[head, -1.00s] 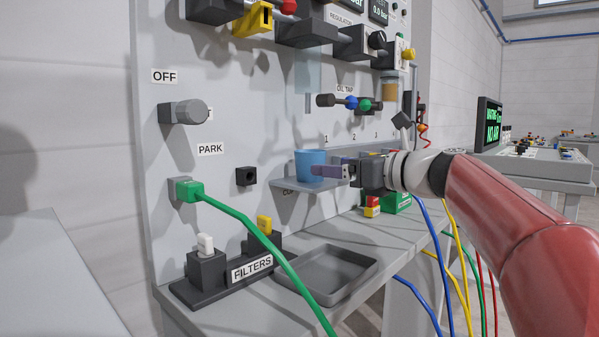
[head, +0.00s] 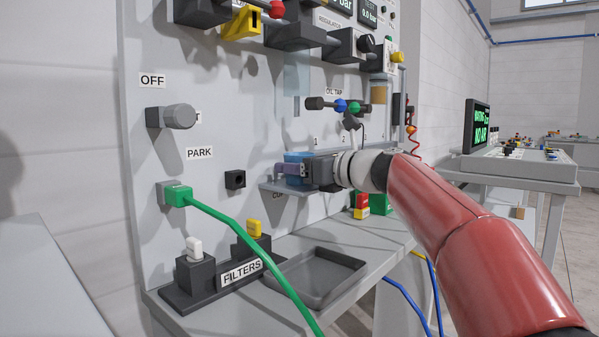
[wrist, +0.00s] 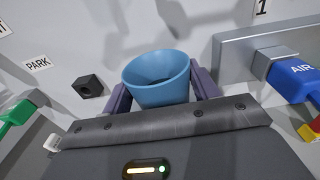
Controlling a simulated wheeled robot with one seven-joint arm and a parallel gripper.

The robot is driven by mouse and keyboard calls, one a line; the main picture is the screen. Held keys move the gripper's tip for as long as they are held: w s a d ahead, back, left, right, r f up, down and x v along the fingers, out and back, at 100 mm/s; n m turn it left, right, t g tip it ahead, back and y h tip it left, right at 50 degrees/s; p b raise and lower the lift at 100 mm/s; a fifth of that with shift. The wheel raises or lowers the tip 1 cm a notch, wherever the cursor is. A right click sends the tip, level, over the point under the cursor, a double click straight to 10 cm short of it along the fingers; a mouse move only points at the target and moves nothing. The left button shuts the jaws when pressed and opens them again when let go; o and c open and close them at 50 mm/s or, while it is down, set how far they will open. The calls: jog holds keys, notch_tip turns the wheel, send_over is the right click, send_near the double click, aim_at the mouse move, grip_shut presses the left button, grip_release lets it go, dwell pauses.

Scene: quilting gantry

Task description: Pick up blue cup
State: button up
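The blue cup (head: 296,156) stands upright on a small grey shelf (head: 268,187) on the panel. In the head view my gripper (head: 291,169) is level with it at the shelf and hides most of it; its rim shows above the fingers. In the wrist view the open-topped, empty-looking cup (wrist: 157,92) sits between my two purple fingers, one on each side. The fingers are spread about the cup's width; I cannot see whether they touch it. The cup's lower part is hidden behind my gripper's body.
A grey tray (head: 352,270) lies on the bench below. A green cable (head: 235,230) runs from the PARK socket past the filters block (head: 200,290). Oil tap knobs (head: 340,105) stick out above the cup. A blue AIR fitting (wrist: 296,80) shows at right in the wrist view.

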jog(key=c, duration=0.6)
jog(key=shift+c, duration=0.2)
jog(key=shift+r, duration=0.15)
